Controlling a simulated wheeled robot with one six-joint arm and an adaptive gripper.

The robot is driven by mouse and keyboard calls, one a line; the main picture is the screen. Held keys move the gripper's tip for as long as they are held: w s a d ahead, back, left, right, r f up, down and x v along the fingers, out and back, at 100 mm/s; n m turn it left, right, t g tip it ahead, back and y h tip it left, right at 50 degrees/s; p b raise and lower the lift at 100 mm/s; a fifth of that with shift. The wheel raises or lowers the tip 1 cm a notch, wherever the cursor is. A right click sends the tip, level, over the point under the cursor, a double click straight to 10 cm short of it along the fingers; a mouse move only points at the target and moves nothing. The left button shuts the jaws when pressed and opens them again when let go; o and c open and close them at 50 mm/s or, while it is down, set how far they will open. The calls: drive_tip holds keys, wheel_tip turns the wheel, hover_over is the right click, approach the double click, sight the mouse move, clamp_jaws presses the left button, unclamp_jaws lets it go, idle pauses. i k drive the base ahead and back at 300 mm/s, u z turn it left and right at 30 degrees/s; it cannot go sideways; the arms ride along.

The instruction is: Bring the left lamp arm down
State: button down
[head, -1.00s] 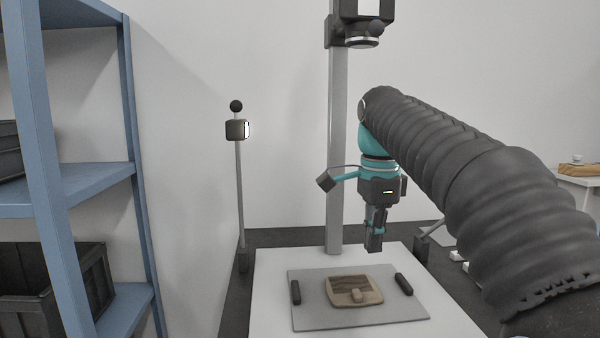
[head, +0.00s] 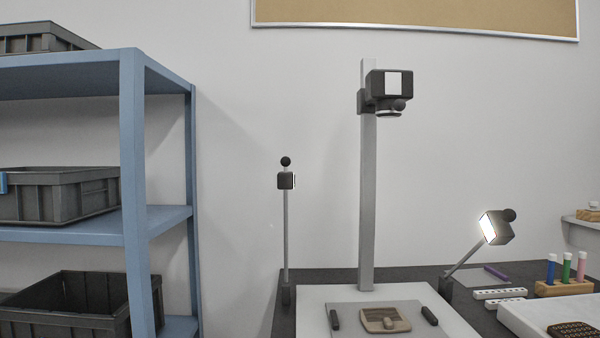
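The left lamp arm (head: 286,235) is a thin grey post standing upright at the left back corner of the white copy stand base (head: 310,295). Its small dark lamp head (head: 287,181) sits near the top, with a thin bright edge on its right side and a round black knob (head: 285,161) above. The right lamp arm (head: 463,258) leans outward to the right, and its lit lamp head (head: 496,227) faces left and down. My gripper is not in view.
A camera (head: 389,84) hangs on a tall column (head: 367,200). A blue shelf (head: 133,180) with dark crates stands at left. Tubes in a rack (head: 565,288) stand at right.

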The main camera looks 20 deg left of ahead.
sight(285, 179)
drive_tip(key=u, duration=0.25)
drive_tip(key=k, duration=0.25)
drive_tip(key=u, duration=0.7)
